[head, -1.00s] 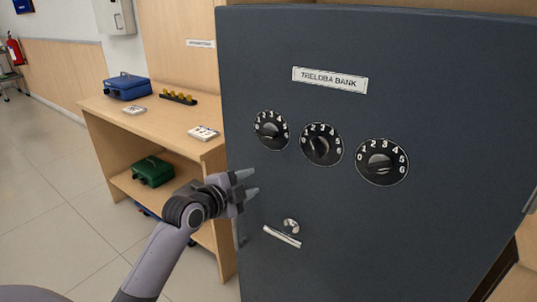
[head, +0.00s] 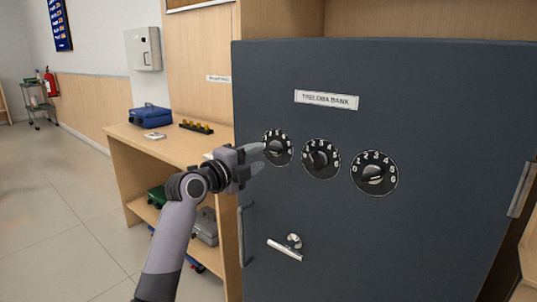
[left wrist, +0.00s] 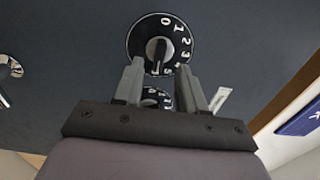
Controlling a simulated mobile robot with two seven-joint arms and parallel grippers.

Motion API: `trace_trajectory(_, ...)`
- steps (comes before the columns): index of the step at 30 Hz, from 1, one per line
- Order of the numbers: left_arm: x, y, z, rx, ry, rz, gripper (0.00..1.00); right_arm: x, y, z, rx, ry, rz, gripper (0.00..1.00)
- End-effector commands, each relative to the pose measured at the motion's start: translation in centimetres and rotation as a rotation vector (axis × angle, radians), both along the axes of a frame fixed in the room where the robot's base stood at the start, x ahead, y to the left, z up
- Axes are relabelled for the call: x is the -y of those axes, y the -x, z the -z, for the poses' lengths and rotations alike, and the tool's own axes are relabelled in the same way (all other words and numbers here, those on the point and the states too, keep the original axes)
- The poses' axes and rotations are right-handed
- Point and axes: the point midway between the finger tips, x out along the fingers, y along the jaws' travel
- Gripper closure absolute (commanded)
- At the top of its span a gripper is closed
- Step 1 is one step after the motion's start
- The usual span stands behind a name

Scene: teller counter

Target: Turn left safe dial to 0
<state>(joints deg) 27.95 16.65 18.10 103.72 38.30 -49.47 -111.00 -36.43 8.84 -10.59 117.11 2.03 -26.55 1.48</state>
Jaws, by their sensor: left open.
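The dark grey safe (head: 400,110) fills the right of the head view, with three black numbered dials in a row on its door. The left dial (head: 279,149) is partly behind my left gripper's fingertips. My left gripper (head: 262,158) is open, just in front of the left dial. In the left wrist view a dial (left wrist: 160,42) lies ahead of the open fingers (left wrist: 160,90), its knob between and beyond the fingertips. No contact is clear. The middle dial (head: 321,159) and right dial (head: 374,173) are fully visible. My right gripper is not in view.
A silver handle (head: 285,250) sits low on the safe door. A wooden shelf (head: 142,147) stands left of the safe with a blue box (head: 150,115) and a coin rack (head: 197,127) on top. Open floor lies at the left.

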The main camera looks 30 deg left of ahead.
Motion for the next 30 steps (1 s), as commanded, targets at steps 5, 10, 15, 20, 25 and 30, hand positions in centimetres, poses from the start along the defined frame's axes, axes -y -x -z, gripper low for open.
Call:
trace_trajectory(5, 0.3, -2.5, -0.1, 0.001, 0.005, 0.002, 0.60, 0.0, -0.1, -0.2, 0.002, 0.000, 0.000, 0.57)
trace_trajectory(10, 0.3, -4.1, -0.1, 0.001, 0.003, 0.000, 0.60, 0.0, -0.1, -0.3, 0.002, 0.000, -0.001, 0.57)
trace_trajectory(15, 0.5, -5.0, 0.0, 0.000, 0.001, 0.000, 0.60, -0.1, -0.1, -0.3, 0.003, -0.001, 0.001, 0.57)
trace_trajectory(20, 0.5, -5.1, 0.0, -0.001, 0.000, 0.000, 0.60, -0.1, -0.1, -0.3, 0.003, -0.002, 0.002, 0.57)
trace_trajectory(25, 0.5, -5.1, 0.0, -0.001, 0.001, 0.000, 0.66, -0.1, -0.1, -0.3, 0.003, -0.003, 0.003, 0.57)
trace_trajectory(30, 0.5, -5.1, 0.0, -0.001, 0.001, 0.000, 1.00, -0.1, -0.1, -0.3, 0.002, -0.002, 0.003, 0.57)
